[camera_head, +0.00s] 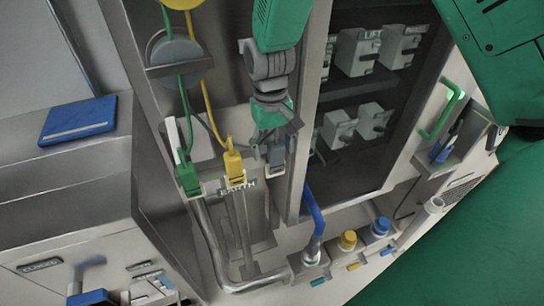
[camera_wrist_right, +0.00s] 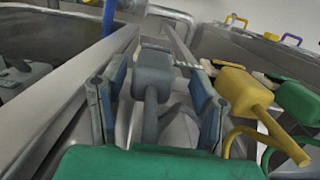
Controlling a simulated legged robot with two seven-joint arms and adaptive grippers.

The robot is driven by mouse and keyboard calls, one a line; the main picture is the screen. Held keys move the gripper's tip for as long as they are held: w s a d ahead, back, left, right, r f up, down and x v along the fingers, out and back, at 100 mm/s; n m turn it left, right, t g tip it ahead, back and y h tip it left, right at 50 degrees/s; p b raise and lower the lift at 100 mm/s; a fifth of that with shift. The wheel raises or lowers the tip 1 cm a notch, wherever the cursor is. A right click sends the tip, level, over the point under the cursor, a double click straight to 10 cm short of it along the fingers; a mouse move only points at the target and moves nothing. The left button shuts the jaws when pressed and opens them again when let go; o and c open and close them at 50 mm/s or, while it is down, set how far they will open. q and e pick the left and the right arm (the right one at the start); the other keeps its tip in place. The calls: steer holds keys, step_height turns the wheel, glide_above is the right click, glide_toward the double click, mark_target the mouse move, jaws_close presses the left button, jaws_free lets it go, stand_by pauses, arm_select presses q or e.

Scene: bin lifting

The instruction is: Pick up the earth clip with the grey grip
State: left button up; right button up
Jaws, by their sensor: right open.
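My right gripper (camera_head: 276,143) points down at the row of earth clips in the head view. In the right wrist view its two fingers (camera_wrist_right: 158,85) are open, one on each side of the clip with the grey grip (camera_wrist_right: 153,76). Gaps show between the grip and the fingers. In the head view the grey grip (camera_head: 276,156) is partly hidden by the gripper. The yellow clip (camera_head: 234,166) and the green clip (camera_head: 188,178) sit to its left on the rail marked EARTH. They also show right of the fingers in the wrist view, yellow (camera_wrist_right: 240,92) nearer than green (camera_wrist_right: 300,100). My left gripper is not in view.
A dark panel with several grey blocks (camera_head: 358,50) stands right of my gripper, behind a metal post. A blue cable (camera_head: 313,207) and a bent pipe (camera_head: 215,250) run below.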

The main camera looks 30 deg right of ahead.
steer(key=shift+d+f, duration=0.1)
steer(key=shift+d, duration=0.55)
jaws_close()
steer(key=shift+a, duration=0.45)
steer(key=shift+r, duration=0.3)
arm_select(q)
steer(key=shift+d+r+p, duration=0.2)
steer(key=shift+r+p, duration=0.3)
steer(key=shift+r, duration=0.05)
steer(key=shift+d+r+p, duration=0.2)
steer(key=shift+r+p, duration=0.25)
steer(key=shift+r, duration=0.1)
arm_select(e)
step_height(320, 180, up, 18)
steer(key=shift+d+f, duration=0.2)
steer(key=shift+f, duration=0.15)
